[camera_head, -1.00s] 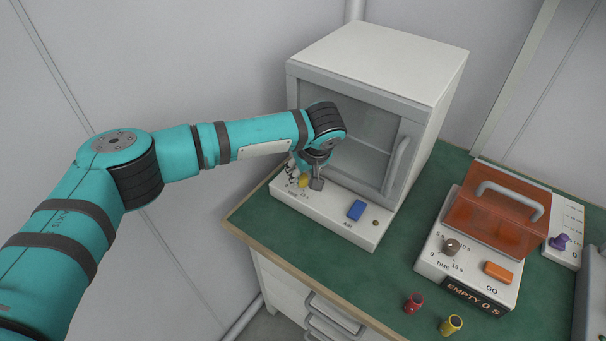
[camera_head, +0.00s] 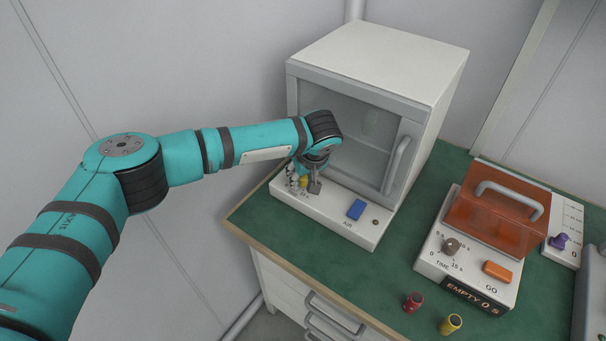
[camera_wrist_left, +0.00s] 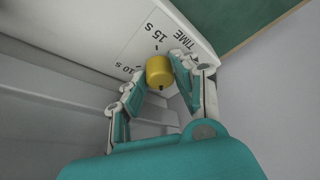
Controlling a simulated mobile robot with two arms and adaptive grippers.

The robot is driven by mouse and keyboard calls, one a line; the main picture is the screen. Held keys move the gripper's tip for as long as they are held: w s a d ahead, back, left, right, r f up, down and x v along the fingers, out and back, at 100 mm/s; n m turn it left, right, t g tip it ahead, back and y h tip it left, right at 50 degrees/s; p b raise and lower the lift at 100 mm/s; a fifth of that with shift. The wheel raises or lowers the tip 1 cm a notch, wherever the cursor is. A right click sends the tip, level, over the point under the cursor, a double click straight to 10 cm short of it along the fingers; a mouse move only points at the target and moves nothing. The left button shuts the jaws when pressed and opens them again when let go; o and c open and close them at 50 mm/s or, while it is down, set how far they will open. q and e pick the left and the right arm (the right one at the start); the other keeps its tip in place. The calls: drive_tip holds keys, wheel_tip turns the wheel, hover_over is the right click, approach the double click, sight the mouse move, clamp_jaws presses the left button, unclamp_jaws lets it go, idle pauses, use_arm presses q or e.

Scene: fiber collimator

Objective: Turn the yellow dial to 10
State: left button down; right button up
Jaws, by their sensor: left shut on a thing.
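The yellow dial (camera_head: 303,182) is on the sloped white front panel of the cabinet, mostly covered by my gripper in the head view. In the left wrist view the yellow dial (camera_wrist_left: 159,70) shows clearly, with TIME, 15 S and 10 S printed around it and a small dark mark on its face. Which label it points to I cannot tell. My left gripper (camera_head: 308,184) is shut on the dial, with one finger on each side of it in the left wrist view (camera_wrist_left: 154,76). My right gripper is not in view.
A blue AIR button (camera_head: 356,210) is right of the dial. The cabinet's glass door (camera_head: 352,135) is closed behind my gripper. A second device (camera_head: 470,262) with a grey TIME knob, an orange GO button and an orange lid stands at right. Red (camera_head: 413,302) and yellow (camera_head: 451,324) small cylinders stand in front.

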use_arm(q)
drive_tip(key=shift+s+a+r+m+h+p, duration=0.1)
drive_tip(key=shift+m+h+p, duration=0.3)
drive_tip(key=shift+m+p, duration=1.35)
drive_tip(key=shift+r+m+h+p, duration=0.1)
drive_tip(key=shift+m+h+p, duration=0.35)
drive_tip(key=shift+p, duration=2.45)
drive_tip(key=m+p, duration=0.1)
drive_tip(key=m+h, duration=0.1)
drive_tip(key=m, duration=0.1)
drive_tip(key=shift+a+f+m+p, duration=0.15)
drive_tip(key=shift+m+p, duration=0.15)
drive_tip(key=shift+p, duration=0.05)
drive_tip(key=shift+m+h, duration=0.45)
drive_tip(key=shift+m, duration=0.45)
drive_tip(key=shift+w+f+m+h, duration=0.1)
drive_tip(key=shift+w+m+h, duration=0.15)
drive_tip(key=shift+m, duration=0.65)
drive_tip(key=m+g+h, duration=0.1)
drive_tip(key=m, duration=0.1)
drive_tip(key=shift+a+m+b, duration=0.1)
drive_tip(key=shift+m+b, duration=0.2)
drive_tip(key=shift+b, duration=0.05)
drive_tip(key=shift+m+g+h+b, duration=0.5)
drive_tip(key=shift+m+b, duration=0.55)
drive_tip(key=shift+m, duration=0.75)
drive_tip(key=shift+y, duration=0.25)
drive_tip(key=c, duration=1.3)
unclamp_jaws()
